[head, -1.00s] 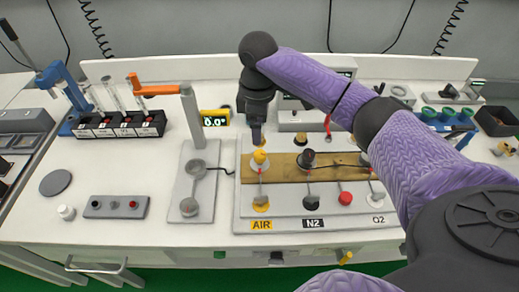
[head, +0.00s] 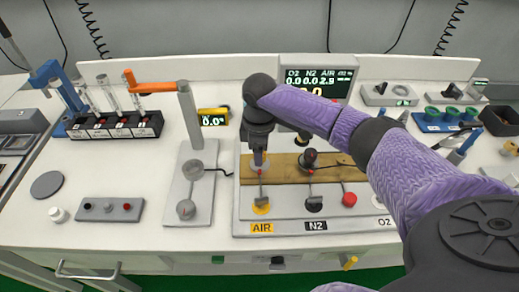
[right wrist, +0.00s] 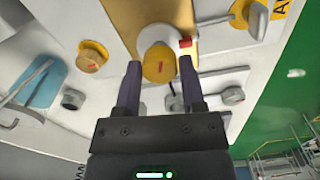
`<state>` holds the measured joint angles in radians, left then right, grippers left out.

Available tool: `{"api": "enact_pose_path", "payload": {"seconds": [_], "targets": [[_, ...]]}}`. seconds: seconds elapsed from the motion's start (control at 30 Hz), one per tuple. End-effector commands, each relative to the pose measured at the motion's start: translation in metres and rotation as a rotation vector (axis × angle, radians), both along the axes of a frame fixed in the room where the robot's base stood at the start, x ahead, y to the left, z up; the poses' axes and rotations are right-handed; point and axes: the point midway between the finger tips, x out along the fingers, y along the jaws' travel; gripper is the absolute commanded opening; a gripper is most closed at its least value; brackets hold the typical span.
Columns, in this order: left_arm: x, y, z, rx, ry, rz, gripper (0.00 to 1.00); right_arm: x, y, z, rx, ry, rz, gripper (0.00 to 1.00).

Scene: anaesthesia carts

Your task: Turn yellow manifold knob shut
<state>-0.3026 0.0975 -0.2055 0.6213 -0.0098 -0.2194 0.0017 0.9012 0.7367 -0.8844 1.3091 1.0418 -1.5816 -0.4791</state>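In the head view my right gripper (head: 259,163) points down over the AIR column and hides this knob. A dark manifold knob (head: 309,157) stands to its right on the bar. My left gripper is not in view.
Another yellow knob (right wrist: 92,57) is on the panel close by. The AIR valve (head: 262,207) and red button-like knob (head: 349,199) sit in front. A gauge display (head: 317,83) stands behind. An orange-handled post (head: 190,115) stands left of the gripper.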

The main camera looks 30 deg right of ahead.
Motion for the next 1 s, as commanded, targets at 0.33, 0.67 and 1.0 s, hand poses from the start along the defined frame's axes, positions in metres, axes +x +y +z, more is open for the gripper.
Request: {"api": "enact_pose_path", "payload": {"seconds": [0.33, 0.67, 1.0], "targets": [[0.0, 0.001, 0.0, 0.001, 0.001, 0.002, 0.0, 0.0, 0.0, 0.0, 0.0, 0.0, -0.001, 0.0], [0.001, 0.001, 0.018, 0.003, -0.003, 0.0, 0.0, 0.0, 0.0, 0.004, 0.002, 0.001, -0.087, 0.0], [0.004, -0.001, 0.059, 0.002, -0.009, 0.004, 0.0, 0.0, 0.001, 0.006, 0.003, 0.002, -0.374, 0.0]]}}
